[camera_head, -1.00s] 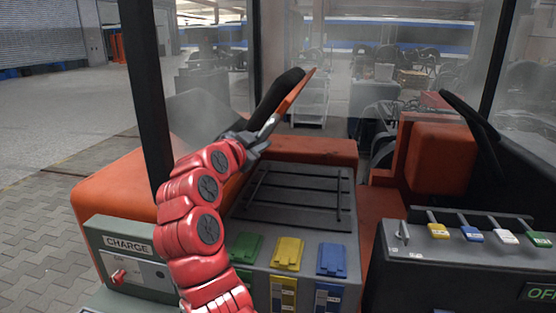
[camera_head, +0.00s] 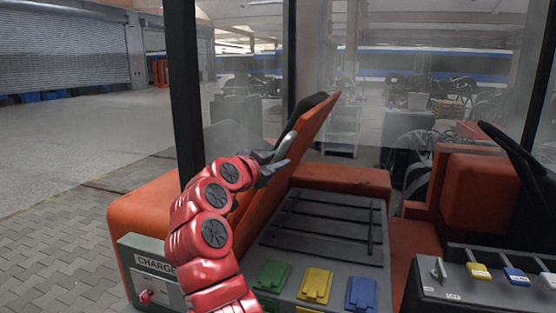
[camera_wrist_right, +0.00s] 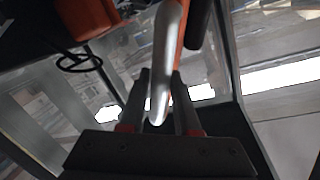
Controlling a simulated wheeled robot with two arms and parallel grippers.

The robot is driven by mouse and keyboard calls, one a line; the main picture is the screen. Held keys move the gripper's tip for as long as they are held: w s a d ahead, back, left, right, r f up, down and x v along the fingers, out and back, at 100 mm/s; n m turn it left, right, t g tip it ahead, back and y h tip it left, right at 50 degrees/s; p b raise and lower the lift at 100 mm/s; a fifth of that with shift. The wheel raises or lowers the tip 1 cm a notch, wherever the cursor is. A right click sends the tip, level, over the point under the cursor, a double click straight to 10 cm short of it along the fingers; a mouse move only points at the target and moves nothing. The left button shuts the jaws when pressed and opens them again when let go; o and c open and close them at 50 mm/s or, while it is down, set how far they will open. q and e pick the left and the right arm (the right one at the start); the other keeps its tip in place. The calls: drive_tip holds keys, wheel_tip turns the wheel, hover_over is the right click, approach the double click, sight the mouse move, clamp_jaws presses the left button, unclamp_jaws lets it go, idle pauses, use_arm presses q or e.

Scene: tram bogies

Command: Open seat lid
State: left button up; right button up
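The orange seat lid (camera_head: 304,135) stands raised and tilted in the head view, with its black pad (camera_head: 310,112) on the far side. It also shows as an orange strip in the right wrist view (camera_wrist_right: 191,25). My right gripper (camera_head: 283,158) is beside the lid's near face, partway along it. In the right wrist view the fingers of my right gripper (camera_wrist_right: 160,112) are apart, with a silver bar-like handle (camera_wrist_right: 166,60) reaching between them. Gaps show on both sides of the handle. My left gripper is not in view.
A grey box with a slatted top (camera_head: 330,225) and green, yellow and blue latches is right of the lid. A charge panel (camera_head: 150,265) is at lower left. A dark post (camera_head: 185,80) stands behind my arm; a control console (camera_head: 490,285) and steering wheel are at right.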

drive_tip(key=o, duration=0.3)
drive_tip(key=shift+w, duration=0.1)
drive_tip(key=shift+o, duration=0.2)
drive_tip(key=b+v, duration=0.3)
drive_tip(key=v, duration=1.4)
drive_tip(key=shift+s+a, duration=0.15)
drive_tip(key=shift+s, duration=0.05)
drive_tip(key=shift+f, duration=0.2)
